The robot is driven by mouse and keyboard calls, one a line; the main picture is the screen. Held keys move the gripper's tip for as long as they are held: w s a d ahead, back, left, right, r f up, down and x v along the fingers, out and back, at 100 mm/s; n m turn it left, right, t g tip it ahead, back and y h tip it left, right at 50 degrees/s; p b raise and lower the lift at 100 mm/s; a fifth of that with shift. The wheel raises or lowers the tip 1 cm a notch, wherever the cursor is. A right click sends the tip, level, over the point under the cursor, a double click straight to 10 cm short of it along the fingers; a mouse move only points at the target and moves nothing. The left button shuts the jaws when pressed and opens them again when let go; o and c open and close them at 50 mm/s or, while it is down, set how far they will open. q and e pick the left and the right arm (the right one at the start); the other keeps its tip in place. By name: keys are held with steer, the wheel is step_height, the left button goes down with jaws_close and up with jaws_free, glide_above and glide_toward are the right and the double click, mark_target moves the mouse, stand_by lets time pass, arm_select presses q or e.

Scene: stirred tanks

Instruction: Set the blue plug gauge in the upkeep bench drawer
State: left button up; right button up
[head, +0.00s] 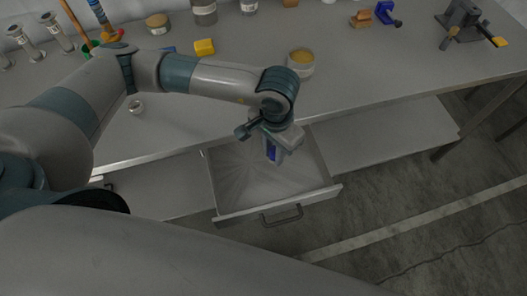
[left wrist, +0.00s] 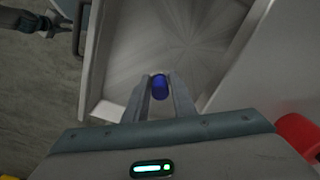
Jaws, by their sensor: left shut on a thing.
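My left gripper (head: 272,154) hangs over the open bench drawer (head: 238,203), pointing down. It is shut on the blue plug gauge (head: 270,155), which shows as a blue piece between the fingers. In the left wrist view the blue plug gauge (left wrist: 159,85) sits between the two fingertips of the left gripper (left wrist: 160,98), with the drawer floor (left wrist: 170,45) behind it. The drawer is pulled out below the bench top and looks empty. The gauge's height above the drawer floor is hard to tell. My right gripper is not clearly seen in the head view.
The grey bench top (head: 370,85) carries a yellow block (head: 204,47), a tin with yellow contents (head: 301,62), a vise (head: 462,22) and a blue tool (head: 386,14). A lower shelf (head: 380,135) lies right of the drawer. The drawer handle (head: 282,217) faces the open floor.

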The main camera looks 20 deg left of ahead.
arm_select(q)
steer(key=a+f, duration=0.1)
steer(key=w+a+f, duration=0.1)
steer(key=a, duration=0.1)
steer(key=shift+a+p, duration=0.1)
steer(key=shift+p, duration=0.3)
steer(key=shift+f+p, duration=1)
steer(key=shift+f, duration=0.9)
